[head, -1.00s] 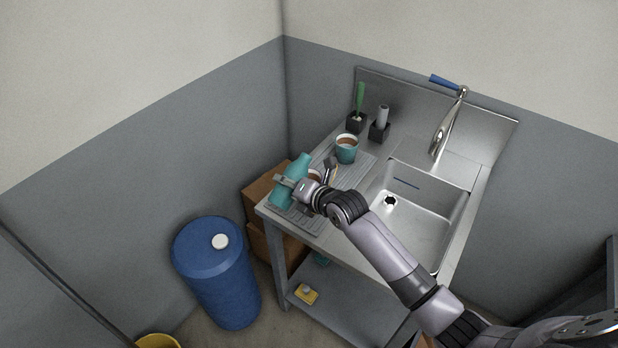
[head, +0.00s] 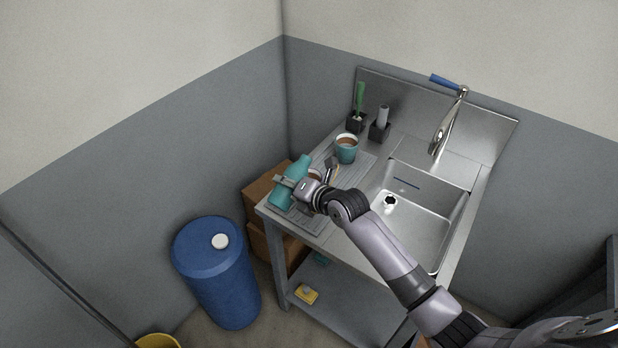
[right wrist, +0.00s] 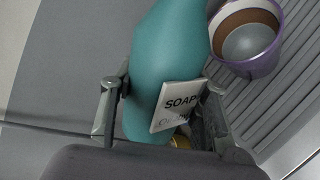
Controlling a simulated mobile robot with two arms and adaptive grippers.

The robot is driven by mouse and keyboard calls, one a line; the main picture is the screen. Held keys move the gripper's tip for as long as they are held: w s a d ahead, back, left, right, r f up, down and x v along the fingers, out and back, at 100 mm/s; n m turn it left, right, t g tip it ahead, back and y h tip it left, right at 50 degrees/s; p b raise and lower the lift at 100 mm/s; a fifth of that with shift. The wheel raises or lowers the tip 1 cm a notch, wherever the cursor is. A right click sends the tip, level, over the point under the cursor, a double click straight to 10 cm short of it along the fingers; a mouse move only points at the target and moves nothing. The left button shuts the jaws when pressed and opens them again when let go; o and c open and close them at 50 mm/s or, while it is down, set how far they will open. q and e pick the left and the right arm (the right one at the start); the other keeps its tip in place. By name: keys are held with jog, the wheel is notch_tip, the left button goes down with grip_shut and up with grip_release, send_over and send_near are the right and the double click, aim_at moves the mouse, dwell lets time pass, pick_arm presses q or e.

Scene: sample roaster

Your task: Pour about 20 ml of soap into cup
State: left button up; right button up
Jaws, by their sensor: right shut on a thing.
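The teal soap bottle (head: 297,172) is held over the near left end of the counter, its top leaning to the right in the head view. In the right wrist view the bottle (right wrist: 165,60) has a white label reading SOAP, and its top is out of frame. My right gripper (head: 291,185) is shut on the bottle, with one finger on each side in the right wrist view (right wrist: 160,93). A purple-rimmed cup with a brown inside (right wrist: 248,40) stands beside the bottle. In the head view this cup (head: 314,174) is mostly hidden behind my gripper. My left gripper is not in view.
A teal cup with a brown inside (head: 346,150) stands farther back on the ribbed drainboard (head: 322,221). Behind it are two dark holders with a green-handled brush (head: 360,98) and a grey tool. The sink (head: 415,222) lies right. A blue barrel (head: 215,275) stands on the floor left.

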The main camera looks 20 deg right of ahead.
jog(key=shift+s+f+m+g+y+b, duration=0.1)
jog(key=shift+f+m+g+y+b, duration=0.25)
jog(key=shift+f, duration=0.35)
dwell(1.5)
jog(key=shift+a+r+m+g+y, duration=0.1)
jog(key=shift+r+m+g+y, duration=0.15)
jog(key=shift+r+m, duration=0.35)
dwell(2.1)
